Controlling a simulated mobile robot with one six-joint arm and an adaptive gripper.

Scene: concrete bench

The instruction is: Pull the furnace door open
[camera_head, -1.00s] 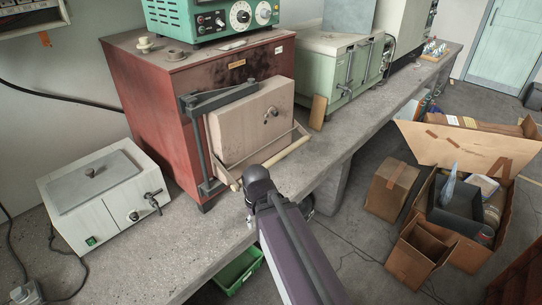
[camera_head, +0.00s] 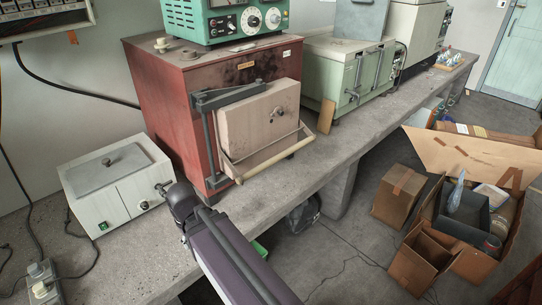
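The furnace (camera_head: 165,100) is a red-brown metal box with dark stains, standing on the concrete bench. Its door (camera_head: 255,122) is a thick pale block on the front, carried by a dark metal arm and post (camera_head: 207,140) on its left side. The door sits against the furnace front, and I see no clear opening behind it. A pale round handle bar (camera_head: 275,158) runs across the lower front of the door on dark brackets. My arm rises from the bottom to a dark joint left of the door.
A white box with a grey lid (camera_head: 118,185) stands on the bench (camera_head: 330,150) left of the furnace. A green instrument (camera_head: 225,18) sits on top. A pale green oven (camera_head: 345,70) stands to the right. Cardboard boxes (camera_head: 398,192) occupy the floor at right.

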